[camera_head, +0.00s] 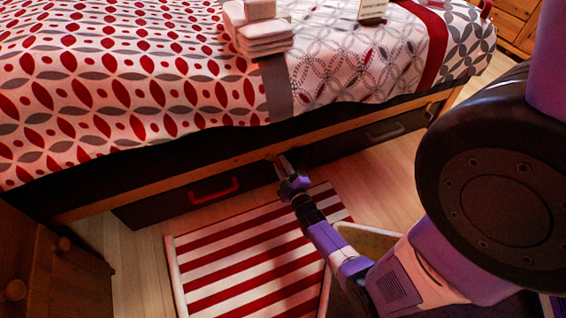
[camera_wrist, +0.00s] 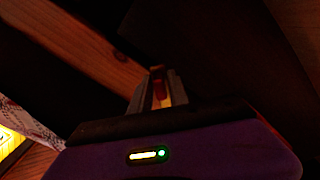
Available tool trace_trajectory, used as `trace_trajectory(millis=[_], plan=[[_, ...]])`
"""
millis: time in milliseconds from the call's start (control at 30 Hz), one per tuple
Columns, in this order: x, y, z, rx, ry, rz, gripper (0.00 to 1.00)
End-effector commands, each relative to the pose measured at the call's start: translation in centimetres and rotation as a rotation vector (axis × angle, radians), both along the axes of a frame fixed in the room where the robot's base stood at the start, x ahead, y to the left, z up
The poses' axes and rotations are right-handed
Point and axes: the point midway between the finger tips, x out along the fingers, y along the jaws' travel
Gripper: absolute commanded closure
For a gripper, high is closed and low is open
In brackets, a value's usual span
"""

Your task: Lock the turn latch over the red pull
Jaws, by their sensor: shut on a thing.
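The red pull (camera_head: 214,190) is on the front of a dark drawer under the bed, left of my gripper. My gripper (camera_head: 281,163) reaches the wooden bed rail, near the drawer's right end. In the wrist view the two fingers (camera_wrist: 158,90) are close together on a small reddish-brown piece (camera_wrist: 159,87), which looks like the turn latch. The fingers and the dark picture hide most of it, so I cannot tell its angle.
The wooden rail (camera_head: 160,182) runs above the drawers. A second drawer with a dark pull (camera_head: 385,131) is at the right. A red-and-white striped rug (camera_head: 240,262) lies on the floor. A wooden cabinet (camera_head: 50,270) stands at the lower left.

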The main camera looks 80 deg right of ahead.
Motion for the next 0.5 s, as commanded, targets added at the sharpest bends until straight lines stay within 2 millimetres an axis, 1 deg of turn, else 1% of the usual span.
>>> trace_trajectory(millis=[500], plan=[[1.5,1.2,-1.4,0.301,-0.387,0.001,1.00]])
